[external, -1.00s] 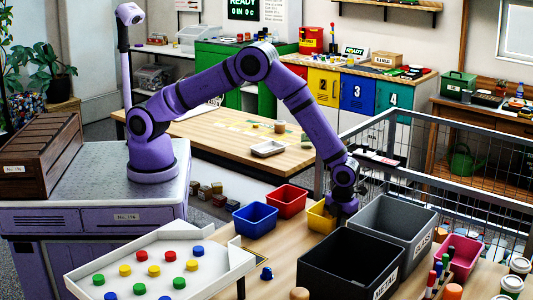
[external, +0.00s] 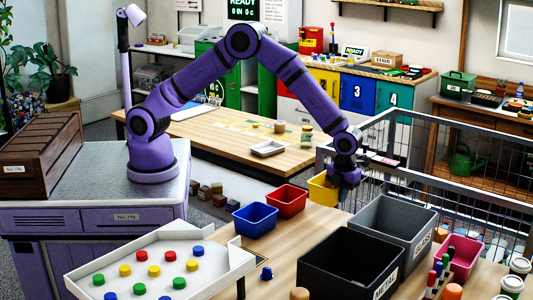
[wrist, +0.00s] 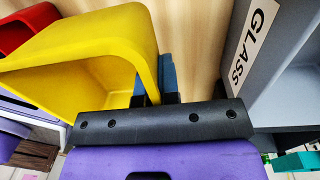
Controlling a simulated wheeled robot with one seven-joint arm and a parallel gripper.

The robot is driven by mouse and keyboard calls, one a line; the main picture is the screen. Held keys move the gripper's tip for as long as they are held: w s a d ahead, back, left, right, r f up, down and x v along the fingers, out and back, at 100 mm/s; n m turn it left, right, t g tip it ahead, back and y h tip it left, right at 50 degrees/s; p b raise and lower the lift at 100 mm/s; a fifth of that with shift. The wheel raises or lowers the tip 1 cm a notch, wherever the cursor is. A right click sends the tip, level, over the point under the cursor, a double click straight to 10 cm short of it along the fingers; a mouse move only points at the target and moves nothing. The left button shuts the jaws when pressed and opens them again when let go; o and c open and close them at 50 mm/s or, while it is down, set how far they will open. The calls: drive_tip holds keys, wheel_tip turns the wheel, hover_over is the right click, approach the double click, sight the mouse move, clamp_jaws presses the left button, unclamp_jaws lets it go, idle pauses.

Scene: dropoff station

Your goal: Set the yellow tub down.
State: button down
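The yellow tub (external: 321,189) hangs from my gripper (external: 345,183) in the external view, above the far part of the wooden table. My gripper is at the tub's right-hand side, pinching its wall. In the wrist view the yellow tub (wrist: 85,50) fills the upper left, with its open mouth toward the lower left. One blue finger of my gripper (wrist: 157,85) shows against the outside of the tub wall; the other finger is mostly hidden by the tub.
A red tub (external: 287,201) and a blue tub (external: 254,220) stand left of the yellow one. A wire fence (external: 440,165) runs behind. Bare tabletop (external: 307,225) lies between.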

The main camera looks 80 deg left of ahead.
wheel_tip(320, 180, up, 18)
drive_tip(key=w+a+n, duration=0.3)
drive_tip(key=a, duration=1.2)
drive_tip(key=w+a+n, duration=0.2)
drive_tip(key=a, duration=1.2)
drive_tip(key=s+a+n, duration=0.2)
drive_tip(key=s+a, duration=0.2)
drive_tip(key=a, duration=0.9)
drive_tip(key=s+a+n, duration=0.3)
drive_tip(key=a, duration=1)
drive_tip(key=s+a+n+h, duration=0.1)
drive_tip(key=s+a+n, duration=0.3)
drive_tip(key=s+a, duration=1.25)
drive_tip(key=s+a+n, duration=0.2)
drive_tip(key=s+a, duration=0.5)
drive_tip(key=s, duration=0.2)
drive_tip(key=s+a+n, duration=0.2)
drive_tip(key=s+a, duration=0.4)
drive_tip(key=s, duration=0.4)
drive_tip(key=f, duration=2.4)
drive_tip(key=shift+w+a+f, duration=0.1)
drive_tip(key=shift+w+f, duration=0.15)
drive_tip(key=shift+w, duration=0.15)
drive_tip(key=shift+w+a+f, duration=0.2)
hover_over(241, 135)
drive_tip(key=shift+d+f, duration=0.25)
drive_tip(key=shift+f, duration=2.2)
